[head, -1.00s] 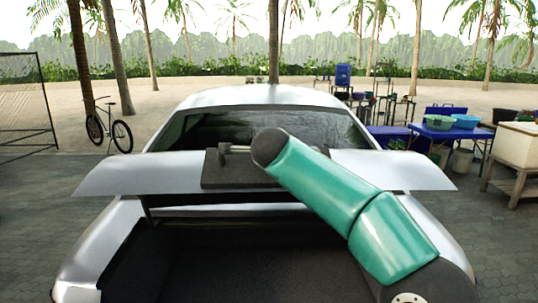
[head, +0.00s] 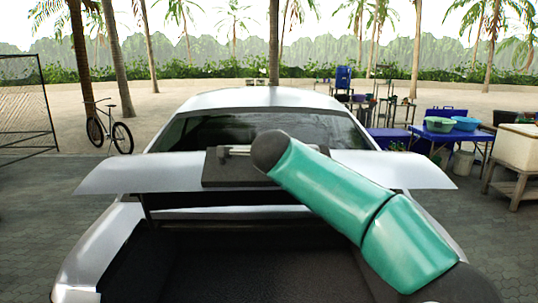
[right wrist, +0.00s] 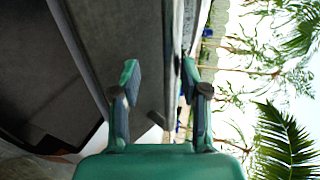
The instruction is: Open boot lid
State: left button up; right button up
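The silver boot lid (head: 120,176) of the car stands raised in front of the rear window, its long edge spanning the head view. A dark plate (head: 232,177) with a small bar sits at its middle. Below it the boot is open and its dark interior (head: 250,262) shows. My right arm crosses the lid's right half, and its gripper is hidden in the head view. In the right wrist view my right gripper (right wrist: 160,72) has its two fingers apart, with a grey panel and its edge behind and between them. I cannot tell contact. My left gripper is out of view.
A blue table with basins (head: 441,124) and a pale box on a stand (head: 522,150) are at the right. A bicycle (head: 108,128) stands at the left near a mesh frame (head: 25,105). The paving on both sides of the car is clear.

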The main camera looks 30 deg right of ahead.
jog(key=v, duration=1)
jog(key=shift+s, duration=0.1)
jog(key=shift+c, duration=0.3)
